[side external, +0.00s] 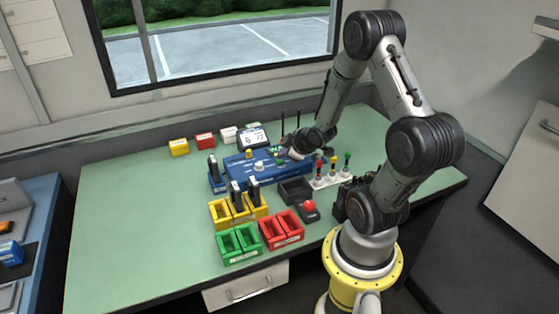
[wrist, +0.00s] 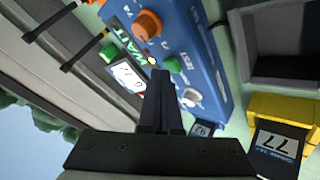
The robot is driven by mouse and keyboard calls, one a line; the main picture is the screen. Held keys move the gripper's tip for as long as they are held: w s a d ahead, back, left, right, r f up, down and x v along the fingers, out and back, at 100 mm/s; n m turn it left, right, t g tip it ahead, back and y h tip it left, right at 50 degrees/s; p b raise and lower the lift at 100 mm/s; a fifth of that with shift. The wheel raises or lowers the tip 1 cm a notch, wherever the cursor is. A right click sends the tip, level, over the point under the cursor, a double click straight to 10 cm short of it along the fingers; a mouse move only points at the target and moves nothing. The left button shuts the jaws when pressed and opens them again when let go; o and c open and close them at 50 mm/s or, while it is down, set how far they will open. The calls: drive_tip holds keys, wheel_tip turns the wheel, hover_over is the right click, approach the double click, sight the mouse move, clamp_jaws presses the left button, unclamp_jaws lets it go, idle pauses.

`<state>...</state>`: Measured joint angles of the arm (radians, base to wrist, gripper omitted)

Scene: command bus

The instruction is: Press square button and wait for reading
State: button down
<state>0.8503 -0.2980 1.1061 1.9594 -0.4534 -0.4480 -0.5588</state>
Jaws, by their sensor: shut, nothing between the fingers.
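The blue device (side external: 240,172) stands on the green table, with a lit display (side external: 252,138) at its back. In the wrist view the device (wrist: 206,50) has an orange knob (wrist: 148,24), a white knob (wrist: 191,97), a small yellow light (wrist: 152,60) and a green, roughly square button (wrist: 171,64) beside lettering like "TEST". The display also shows in the wrist view (wrist: 128,76), its reading unclear. My gripper (wrist: 158,72) is shut and empty, its fingertips close to the green button's edge. I cannot tell whether they touch it. In the side view my gripper (side external: 290,154) is over the device's right end.
Yellow bins (side external: 222,216) with dark radios, green bins (side external: 238,256), red bins (side external: 280,240) and a red button box (side external: 309,210) stand in front. A black tray (side external: 296,197) and a white rack (side external: 332,180) are at right. Two antennas (side external: 298,120) rise behind.

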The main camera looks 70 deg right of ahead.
sight(283, 165)
drive_tip(key=shift+r, duration=0.5)
drive_tip(key=shift+r, duration=2.5)
